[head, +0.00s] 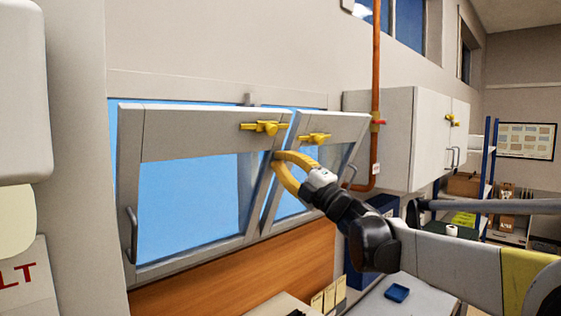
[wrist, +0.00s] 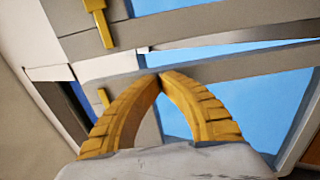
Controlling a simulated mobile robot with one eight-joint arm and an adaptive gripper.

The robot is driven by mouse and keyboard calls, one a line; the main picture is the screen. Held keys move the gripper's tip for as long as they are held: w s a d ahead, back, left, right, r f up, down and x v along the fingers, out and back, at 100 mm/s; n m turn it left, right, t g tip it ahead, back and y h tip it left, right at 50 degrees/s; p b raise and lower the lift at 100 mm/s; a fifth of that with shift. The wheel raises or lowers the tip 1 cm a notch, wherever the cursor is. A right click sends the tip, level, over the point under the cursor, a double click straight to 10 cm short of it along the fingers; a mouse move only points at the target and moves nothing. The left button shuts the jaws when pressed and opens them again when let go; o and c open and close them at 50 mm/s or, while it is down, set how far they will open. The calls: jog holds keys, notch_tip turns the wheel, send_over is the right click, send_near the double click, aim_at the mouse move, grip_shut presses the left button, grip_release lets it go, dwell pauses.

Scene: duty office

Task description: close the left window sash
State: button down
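The left window sash (head: 190,119) has a grey frame, blue panes and a yellow handle (head: 264,127) on its top rail. It stands tilted open, its top leaning out from the wall. The right sash (head: 350,128) beside it is also tilted open, with its own yellow handle (head: 315,139). My gripper (head: 277,158) has curved yellow fingers and is in front of the left sash's right stile, below its handle. In the wrist view, the fingertips (wrist: 160,76) meet with nothing visible between them, over a sash frame. Whether they touch it I cannot tell.
A white wall cabinet (head: 385,135) and an orange pipe (head: 376,70) stand right of the window. Grey stays, one at the left sash's left side (head: 132,235), link to the frame. Below are a wooden panel (head: 215,280) and a worktop with a blue tray (head: 397,292).

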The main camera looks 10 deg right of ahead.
jog(key=x, duration=1)
jog(key=shift+w+p, duration=0.2)
jog(key=shift+p, duration=0.15)
jog(key=shift+a+f, duration=0.1)
jog(key=shift+f, duration=0.15)
